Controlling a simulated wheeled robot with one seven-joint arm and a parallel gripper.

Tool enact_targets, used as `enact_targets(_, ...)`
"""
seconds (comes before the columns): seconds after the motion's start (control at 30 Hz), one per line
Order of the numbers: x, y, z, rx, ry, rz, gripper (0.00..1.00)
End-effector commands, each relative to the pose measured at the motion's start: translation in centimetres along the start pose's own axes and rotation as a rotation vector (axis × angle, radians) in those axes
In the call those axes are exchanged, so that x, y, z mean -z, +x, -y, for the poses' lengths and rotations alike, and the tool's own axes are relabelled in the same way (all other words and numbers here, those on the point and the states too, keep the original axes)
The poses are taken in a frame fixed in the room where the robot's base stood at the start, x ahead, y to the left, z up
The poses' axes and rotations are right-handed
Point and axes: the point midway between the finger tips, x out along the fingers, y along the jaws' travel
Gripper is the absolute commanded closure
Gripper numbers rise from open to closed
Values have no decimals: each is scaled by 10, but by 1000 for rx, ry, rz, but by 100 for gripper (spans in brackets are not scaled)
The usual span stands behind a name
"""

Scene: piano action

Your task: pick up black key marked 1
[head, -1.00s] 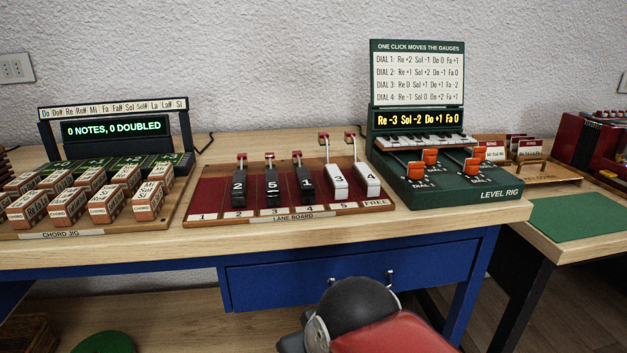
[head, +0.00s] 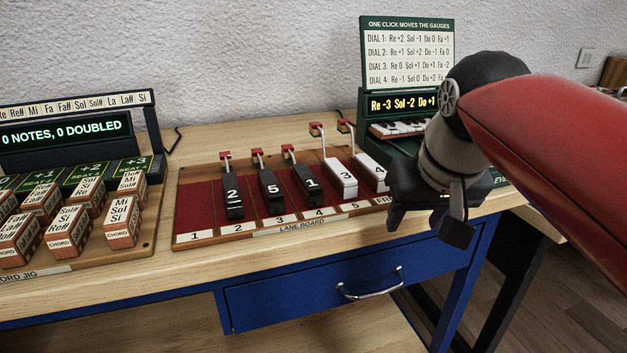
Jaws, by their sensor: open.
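The black key marked 1 (head: 309,185) stands in lane 4 of the red lane board (head: 202,195). A black key marked 5 (head: 271,190) is on its left in lane 3, and a white key marked 3 (head: 341,178) is on its right. My gripper (head: 425,232) is in front of the table's edge, to the right of the lane board and lower than the keys. Its dark fingers point down, apart and empty.
A black key marked 2 (head: 233,196) and a white key marked 4 (head: 372,172) also stand on the board. The chord jig (head: 72,270) with several wooden blocks is at left. Lane 1 is empty. A blue drawer (head: 310,292) with a handle is below.

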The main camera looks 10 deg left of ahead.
Motion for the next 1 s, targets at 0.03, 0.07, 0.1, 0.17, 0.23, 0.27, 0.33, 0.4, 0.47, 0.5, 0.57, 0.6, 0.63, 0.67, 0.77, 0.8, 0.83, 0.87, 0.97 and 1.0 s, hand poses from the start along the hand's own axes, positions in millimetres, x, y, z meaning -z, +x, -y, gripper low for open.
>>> enact_targets(0.03,27,-5,21,20,-45,7,52)
enact_targets(0.07,40,-9,32,30,-67,12,52)
enact_targets(0.1,56,-14,48,42,-94,18,52)
enact_targets(0.17,75,-20,70,59,-131,24,52)
enact_targets(0.23,93,-25,94,75,-169,32,52)
enact_targets(0.27,98,-27,103,81,-182,35,52)
enact_targets(0.33,109,-31,121,93,-209,39,52)
enact_targets(0.4,115,-33,134,101,-228,43,52)
enact_targets(0.47,118,-34,142,105,-238,46,52)
enact_targets(0.5,119,-34,145,107,-242,47,52)
enact_targets(0.57,119,-30,148,108,-246,48,52)
enact_targets(0.6,119,-26,149,109,-247,49,52)
enact_targets(0.63,119,-23,149,109,-247,49,52)
enact_targets(0.67,119,-19,150,109,-247,48,52)
enact_targets(0.77,119,-8,150,109,-246,48,52)
enact_targets(0.8,120,-4,150,109,-246,47,52)
enact_targets(0.83,120,0,150,109,-246,47,52)
enact_targets(0.87,121,4,151,108,-245,49,52)
enact_targets(0.97,124,20,151,108,-244,49,52)
enact_targets(1.0,125,26,152,109,-244,49,52)
